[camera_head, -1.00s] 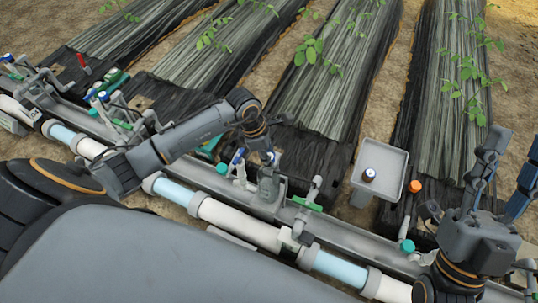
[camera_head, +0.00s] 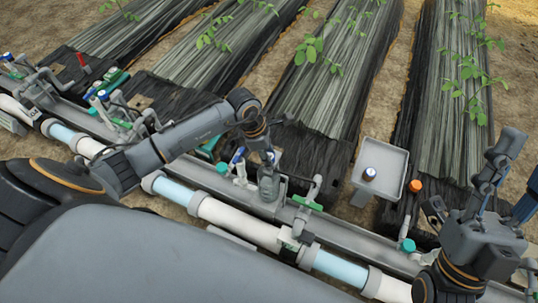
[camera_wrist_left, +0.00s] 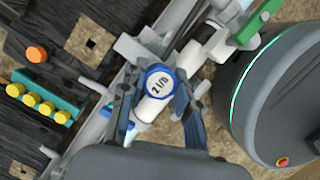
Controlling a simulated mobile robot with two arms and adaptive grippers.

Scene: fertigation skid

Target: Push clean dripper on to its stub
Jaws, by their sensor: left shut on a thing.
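My left gripper (camera_head: 268,185) is over the pipe line near the middle of the head view. In the left wrist view, its fingers (camera_wrist_left: 157,100) are shut on a dripper (camera_wrist_left: 160,80) with a blue ring and a white face marked "2 L/h". The dripper is above the grey and white pipework. I cannot tell which stub is under it, or whether it touches one; the gripper and dripper hide that spot. My right gripper (camera_head: 468,185) is at the right, with its fingers spread apart and nothing visible between them.
A grey tray (camera_head: 392,158) holds a blue-topped dripper (camera_head: 369,174). An orange cap (camera_head: 415,186) is right of it. A green rack (camera_wrist_left: 68,103) with several yellow caps lies left in the wrist view. Upright fittings with green parts (camera_head: 307,202) stand close right of my left gripper.

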